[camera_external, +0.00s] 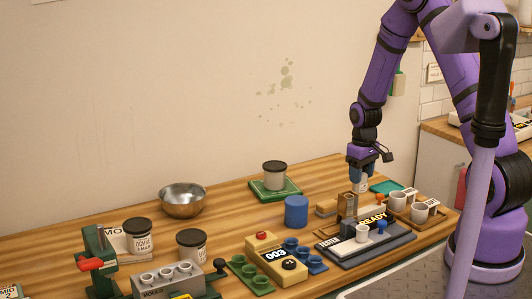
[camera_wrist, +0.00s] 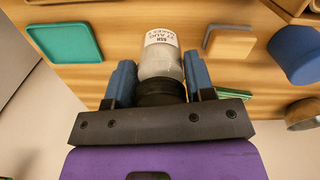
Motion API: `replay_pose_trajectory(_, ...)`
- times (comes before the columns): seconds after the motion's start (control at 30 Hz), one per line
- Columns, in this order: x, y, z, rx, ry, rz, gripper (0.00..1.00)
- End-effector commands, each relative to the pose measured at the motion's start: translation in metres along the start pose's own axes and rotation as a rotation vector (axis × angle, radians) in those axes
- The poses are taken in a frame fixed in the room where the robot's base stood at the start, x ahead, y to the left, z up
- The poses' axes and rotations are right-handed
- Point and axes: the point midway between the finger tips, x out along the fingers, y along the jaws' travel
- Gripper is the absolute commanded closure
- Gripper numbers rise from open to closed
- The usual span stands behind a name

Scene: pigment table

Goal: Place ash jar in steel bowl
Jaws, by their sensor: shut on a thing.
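The ash jar (camera_wrist: 162,62), pale with a dark lid and a white label whose top line looks like "ASH", is between the two blue fingers of my gripper (camera_wrist: 157,72) in the wrist view. The fingers are shut on it. In the external view my gripper (camera_external: 361,184) is over the right part of the table, and the jar is too small and covered there to make out clearly. The steel bowl (camera_external: 183,202) stands at the back left of the table, far left of my gripper. I see nothing inside it, though its bottom is partly hidden.
Between my gripper and the bowl stand a dark-lidded jar on a green tray (camera_external: 274,188) and a blue cylinder (camera_external: 296,212). A tester (camera_external: 366,239) reading "READY" lies below. White cups (camera_external: 397,201) stand right. More lidded jars (camera_external: 139,236) stand front left.

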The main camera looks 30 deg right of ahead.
Motion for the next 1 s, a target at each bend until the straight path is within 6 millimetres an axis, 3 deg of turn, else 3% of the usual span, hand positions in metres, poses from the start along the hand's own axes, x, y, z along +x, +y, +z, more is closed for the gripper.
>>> replay_pose_trajectory(0.17, -0.016, 0.0, -0.001, 0.0, 0.004, 0.001, 0.77)
replay_pose_trajectory(0.7, -0.122, 0.0, -0.001, 0.001, 0.005, 0.001, 0.77)
replay_pose_trajectory(1.0, -0.118, -0.054, -0.042, -0.085, 0.001, 0.0, 0.77)
